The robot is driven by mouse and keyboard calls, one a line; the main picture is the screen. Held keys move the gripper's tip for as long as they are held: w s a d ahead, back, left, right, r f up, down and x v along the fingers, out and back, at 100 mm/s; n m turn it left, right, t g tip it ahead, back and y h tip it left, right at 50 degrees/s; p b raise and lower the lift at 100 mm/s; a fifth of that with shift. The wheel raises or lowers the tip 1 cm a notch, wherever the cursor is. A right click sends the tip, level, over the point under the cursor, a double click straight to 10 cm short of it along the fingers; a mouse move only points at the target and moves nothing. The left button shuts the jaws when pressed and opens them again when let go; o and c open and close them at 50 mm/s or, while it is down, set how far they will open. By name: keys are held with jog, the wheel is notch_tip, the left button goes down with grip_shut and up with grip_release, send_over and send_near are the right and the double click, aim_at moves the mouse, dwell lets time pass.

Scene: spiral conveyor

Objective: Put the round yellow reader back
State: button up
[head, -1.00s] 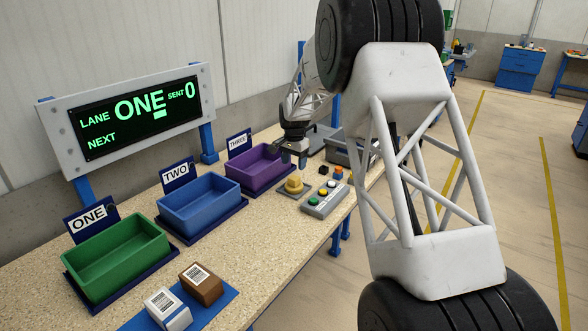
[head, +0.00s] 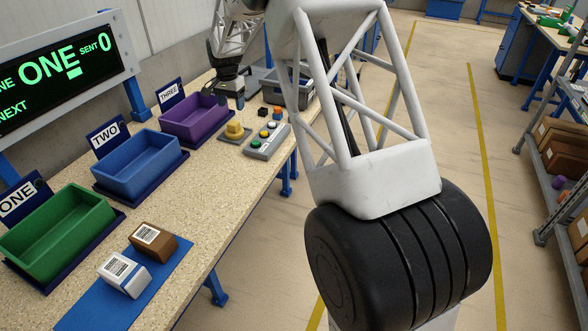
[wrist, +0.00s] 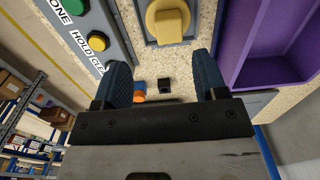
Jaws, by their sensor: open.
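The round yellow reader (head: 235,130) stands on a grey plate on the bench, right of the purple bin. In the wrist view the reader (wrist: 168,20) shows at the top edge, partly cut off, on its grey plate (wrist: 143,30). My gripper (head: 231,103) is above and a little behind the reader, apart from it. In the wrist view my gripper (wrist: 160,75) has its two fingers spread with nothing between them. The reader lies beyond the fingertips.
A grey button box (head: 265,142) sits right beside the reader. Small black (head: 263,111) and orange (head: 277,113) blocks lie behind it. The purple bin (head: 195,117), blue bin (head: 137,165) and green bin (head: 58,235) line the bench. Brown (head: 153,240) and white (head: 125,273) parcels lie on a blue mat.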

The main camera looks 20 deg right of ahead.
jog(key=s+r+n, duration=0.1)
jog(key=s+r, duration=0.4)
jog(key=s, duration=0.5)
jog(key=s+d+r+n+t, duration=0.1)
jog(key=s+r+n, duration=0.1)
jog(key=s+r, duration=0.6)
jog(key=s+r+n, duration=0.1)
jog(key=s+r, duration=0.2)
jog(key=s, duration=0.9)
jog(key=s+f+n, duration=0.1)
jog(key=s+n, duration=0.1)
jog(key=s, duration=1.3)
jog(key=s+d+f+n+t, duration=0.1)
jog(key=s+f+n, duration=0.1)
jog(key=s, duration=1.3)
jog(key=shift+s+f+n+t, duration=0.2)
jog(key=shift+s+n+t, duration=0.1)
